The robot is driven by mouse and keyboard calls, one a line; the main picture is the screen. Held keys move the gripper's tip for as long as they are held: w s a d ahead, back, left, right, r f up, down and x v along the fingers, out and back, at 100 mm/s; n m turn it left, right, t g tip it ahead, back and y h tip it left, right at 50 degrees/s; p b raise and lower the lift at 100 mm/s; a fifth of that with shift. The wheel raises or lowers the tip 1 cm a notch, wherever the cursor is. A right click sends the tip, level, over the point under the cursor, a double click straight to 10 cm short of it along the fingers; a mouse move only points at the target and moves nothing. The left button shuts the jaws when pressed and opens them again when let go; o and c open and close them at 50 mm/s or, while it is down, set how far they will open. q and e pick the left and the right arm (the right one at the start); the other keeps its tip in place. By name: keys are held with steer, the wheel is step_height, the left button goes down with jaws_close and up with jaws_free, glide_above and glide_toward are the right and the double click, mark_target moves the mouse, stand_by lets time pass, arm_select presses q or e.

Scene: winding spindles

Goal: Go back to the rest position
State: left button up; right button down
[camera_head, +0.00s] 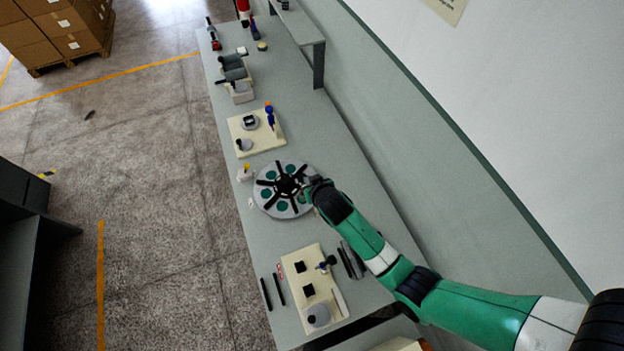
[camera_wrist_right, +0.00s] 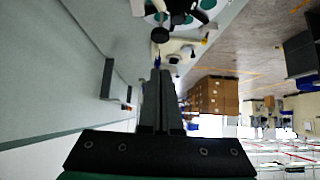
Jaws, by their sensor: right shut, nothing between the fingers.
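My right arm, green, white and black, reaches in from the lower right in the head view. Its right gripper (camera_head: 309,184) is at the right edge of the round grey spindle disc (camera_head: 285,209), which has black spokes and dark green circles. Whether it touches the disc cannot be told. In the right wrist view the two fingers of the right gripper (camera_wrist_right: 160,76) are together with nothing between them. The disc also shows at the top of that view (camera_wrist_right: 209,5). My left gripper is in neither view.
The long grey table (camera_head: 232,198) carries a cream board with small parts (camera_head: 236,126) beyond the disc and another cream board (camera_head: 330,272) nearer. Dark rods (camera_head: 266,293) lie at its left edge. A wall bounds the right side. A raised shelf (camera_head: 300,22) stands at the far end.

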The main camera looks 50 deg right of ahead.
stand_by(0.8)
steer(key=w+a+r+t, duration=0.2)
steer(key=w+r+t, duration=0.15)
steer(key=r, duration=0.65)
steer(key=w+a+r+t+y, duration=0.15)
steer(key=w+r, duration=0.25)
steer(key=r, duration=0.7)
steer(key=w+a+r+t+h, duration=0.1)
steer(key=w+a+r+t, duration=0.15)
steer(key=r, duration=0.75)
steer(key=s+a+r+n+t+y, duration=0.1)
steer(key=s+a+r+t, duration=0.15)
steer(key=r, duration=0.85)
steer(key=s+a+r+t+y, duration=0.1)
steer(key=s+r+t, duration=0.15)
steer(key=r, duration=0.85)
steer(key=s+a+r+n+t+y, duration=0.1)
steer(key=s+r+n+t+y, duration=0.1)
steer(key=s+r, duration=0.4)
steer(key=s+a+r+n+t+y, duration=0.1)
steer(key=s+a+r+n+t, duration=0.1)
steer(key=s+r, duration=0.5)
steer(key=s+n+t, duration=0.1)
steer(key=t, duration=0.1)
steer(key=shift+s+r+t+y, duration=0.15)
steer(key=shift+r+t+y, duration=0.15)
steer(key=shift+t+y, duration=0.05)
